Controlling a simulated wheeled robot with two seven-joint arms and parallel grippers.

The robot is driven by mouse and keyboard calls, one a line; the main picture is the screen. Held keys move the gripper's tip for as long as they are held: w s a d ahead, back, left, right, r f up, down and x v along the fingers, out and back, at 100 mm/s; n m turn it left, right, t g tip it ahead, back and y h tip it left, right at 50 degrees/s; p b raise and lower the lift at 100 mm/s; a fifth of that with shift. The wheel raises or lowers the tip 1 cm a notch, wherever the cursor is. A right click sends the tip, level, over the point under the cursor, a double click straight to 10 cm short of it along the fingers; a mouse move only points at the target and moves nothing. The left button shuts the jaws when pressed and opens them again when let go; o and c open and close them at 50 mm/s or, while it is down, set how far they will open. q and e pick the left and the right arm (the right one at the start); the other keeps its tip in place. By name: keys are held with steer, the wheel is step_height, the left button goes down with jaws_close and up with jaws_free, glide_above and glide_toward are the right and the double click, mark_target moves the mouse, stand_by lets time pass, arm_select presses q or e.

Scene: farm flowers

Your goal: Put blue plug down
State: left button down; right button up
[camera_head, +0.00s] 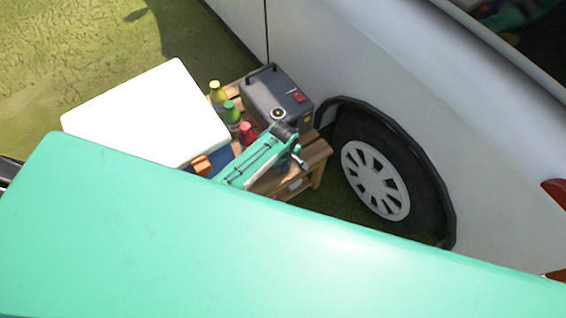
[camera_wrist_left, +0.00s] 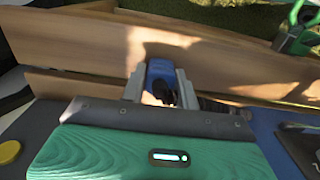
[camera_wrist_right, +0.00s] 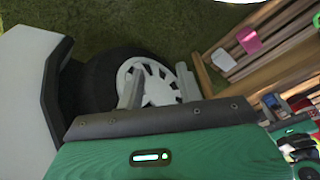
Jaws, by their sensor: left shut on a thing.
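The blue plug (camera_wrist_left: 160,72) sits between the two fingers of my left gripper (camera_wrist_left: 160,84), which is shut on it. In the left wrist view it is held in front of or above wooden boards (camera_wrist_left: 225,65); I cannot tell whether it touches them. In the head view my left gripper (camera_head: 299,161) is over the right end of the wooden table (camera_head: 316,152), near the dark grey power box (camera_head: 268,92); the plug cannot be made out there. My right gripper (camera_wrist_right: 161,92) is open and empty, with the car wheel (camera_wrist_right: 148,80) behind it.
Three bottles, yellow (camera_head: 217,95), green (camera_head: 231,115) and red (camera_head: 247,133), stand beside the power box. A white box (camera_head: 145,115) is left of them. The white car (camera_head: 400,80) stands close on the right. A pink cup (camera_wrist_right: 249,40) shows in the right wrist view.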

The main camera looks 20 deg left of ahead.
arm_select(q)
steer(key=c, duration=1.1)
jaws_free()
arm_select(e)
steer(key=shift+r, duration=0.1)
arm_select(q)
steer(key=shift+o, duration=0.2)
